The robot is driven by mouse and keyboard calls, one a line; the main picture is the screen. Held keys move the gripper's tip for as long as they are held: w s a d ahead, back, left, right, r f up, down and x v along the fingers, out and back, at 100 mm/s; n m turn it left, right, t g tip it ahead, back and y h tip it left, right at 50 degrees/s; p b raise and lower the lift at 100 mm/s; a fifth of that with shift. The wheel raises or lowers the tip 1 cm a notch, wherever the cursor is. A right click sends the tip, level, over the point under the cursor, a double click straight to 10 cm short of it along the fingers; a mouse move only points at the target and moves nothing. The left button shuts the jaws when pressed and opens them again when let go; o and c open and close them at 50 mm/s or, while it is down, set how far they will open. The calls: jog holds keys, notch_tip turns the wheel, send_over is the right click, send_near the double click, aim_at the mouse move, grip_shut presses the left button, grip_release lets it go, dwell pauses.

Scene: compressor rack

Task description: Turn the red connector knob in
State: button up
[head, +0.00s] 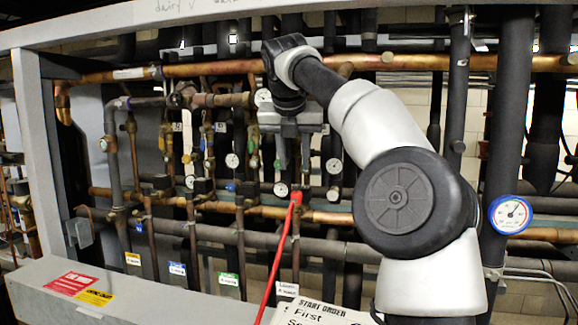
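The red connector knob (296,197) sits at the top end of a red hose (278,262), against the row of valves and gauges on the lower copper pipe. The hose slants down and to the left from it. My gripper (293,172) points down from the end of my arm and is just above the knob. I cannot tell whether the fingertips touch the knob.
Pipes, valves and several small gauges crowd around the gripper. A blue-rimmed gauge (510,214) is at the right. A grey ledge (140,290) with red and yellow labels runs along the lower left. A white sign (320,312) stands at the bottom.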

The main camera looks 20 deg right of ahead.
aim_at(297, 185)
jog(key=x, duration=0.8)
jog(key=shift+w+f, duration=0.1)
jog(key=shift+f, duration=0.15)
jog(key=n, duration=0.1)
jog(key=n+y, duration=0.1)
jog(key=shift+d+r+n+t, duration=0.1)
jog(key=shift+d+n+t, duration=0.2)
jog(key=shift+n+y, duration=0.8)
jog(key=shift+n, duration=0.1)
jog(key=shift+a, duration=0.1)
jog(key=c, duration=0.7)
jog(key=o, duration=0.8)
jog(key=shift+c, duration=0.5)
